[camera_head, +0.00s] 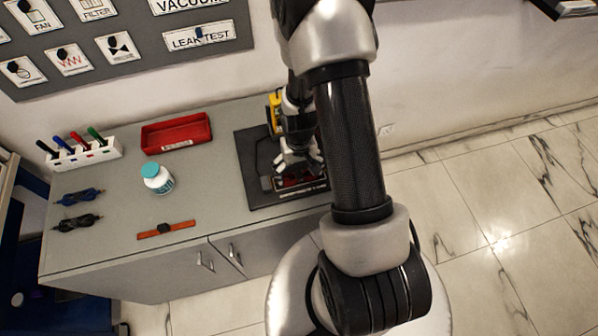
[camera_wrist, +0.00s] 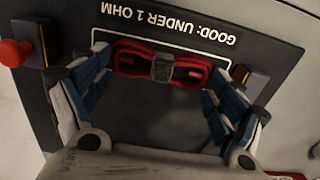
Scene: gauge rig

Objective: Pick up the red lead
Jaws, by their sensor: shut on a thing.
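The red lead (camera_wrist: 188,70) is a coiled red bundle with a grey band around its middle. In the wrist view it lies crosswise between the two fingers of my gripper (camera_wrist: 158,72), which are shut on its ends. The lead is over a dark panel (camera_wrist: 150,115) with white lettering that reads "GOOD: UNDER 1 OHM". In the head view my gripper (camera_head: 299,163) is low over the dark mat (camera_head: 262,198), and a bit of red shows beneath it. I cannot tell whether the lead touches the panel.
A yellow device (camera_head: 273,112) stands behind my gripper. A red knob (camera_wrist: 14,53) shows in the wrist view.

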